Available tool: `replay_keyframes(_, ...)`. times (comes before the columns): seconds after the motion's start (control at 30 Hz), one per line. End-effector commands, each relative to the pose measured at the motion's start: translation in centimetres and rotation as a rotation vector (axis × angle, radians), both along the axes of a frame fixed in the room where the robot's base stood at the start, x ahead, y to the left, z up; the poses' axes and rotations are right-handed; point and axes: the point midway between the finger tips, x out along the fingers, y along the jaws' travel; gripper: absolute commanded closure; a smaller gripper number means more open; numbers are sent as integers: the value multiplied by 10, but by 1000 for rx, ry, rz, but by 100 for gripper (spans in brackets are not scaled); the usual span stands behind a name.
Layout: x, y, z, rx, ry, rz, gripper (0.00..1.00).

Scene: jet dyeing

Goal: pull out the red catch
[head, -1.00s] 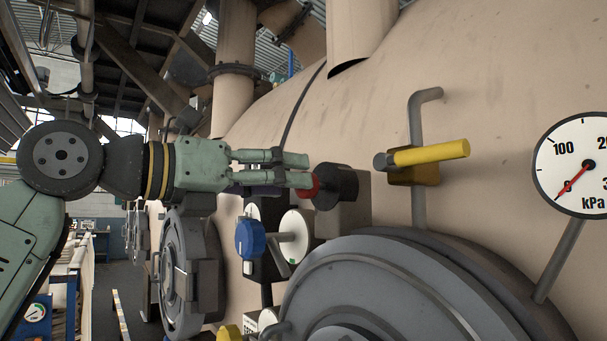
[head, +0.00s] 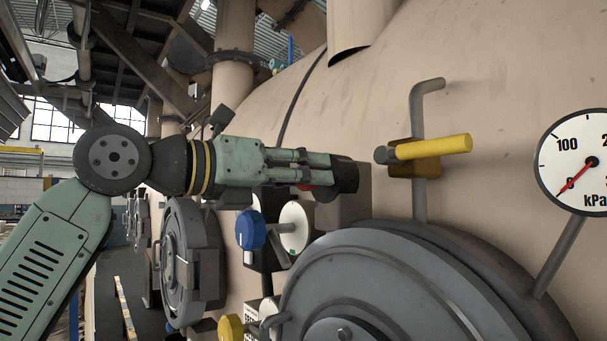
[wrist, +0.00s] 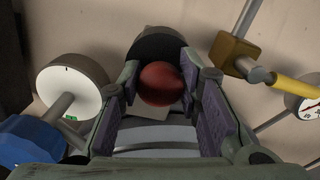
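The red catch (wrist: 161,84) is a round red knob in front of a dark cylindrical housing (wrist: 157,45) on the machine wall. In the head view only a sliver of the red catch (head: 305,187) shows below the fingers, against the dark housing (head: 346,177). My gripper (head: 328,168) reaches in from the left with its fingertips at the housing. In the wrist view my gripper (wrist: 160,80) is open, with one finger on each side of the red knob. A narrow gap shows at the left finger; contact at the right finger is unclear.
A blue knob (head: 250,233) and a white dial (head: 295,228) sit just below the gripper. A yellow-handled valve (head: 432,147) on a grey pipe is to the right. A large round hatch (head: 390,290) bulges out below, and a pressure gauge (head: 575,160) is at far right.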

Motion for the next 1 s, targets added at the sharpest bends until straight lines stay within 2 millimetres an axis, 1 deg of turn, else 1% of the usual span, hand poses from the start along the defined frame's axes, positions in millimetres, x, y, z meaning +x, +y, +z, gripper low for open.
replay_keyframes(0.03,0,0,0,0,0,0,74)
replay_keyframes(0.07,0,0,0,0,0,0,76)
replay_keyframes(0.43,0,0,0,0,0,0,100)
replay_keyframes(0.8,-1,1,0,0,0,0,100)
replay_keyframes(0.87,-4,6,0,-1,0,1,100)
replay_keyframes(1.0,-14,21,0,0,0,2,100)
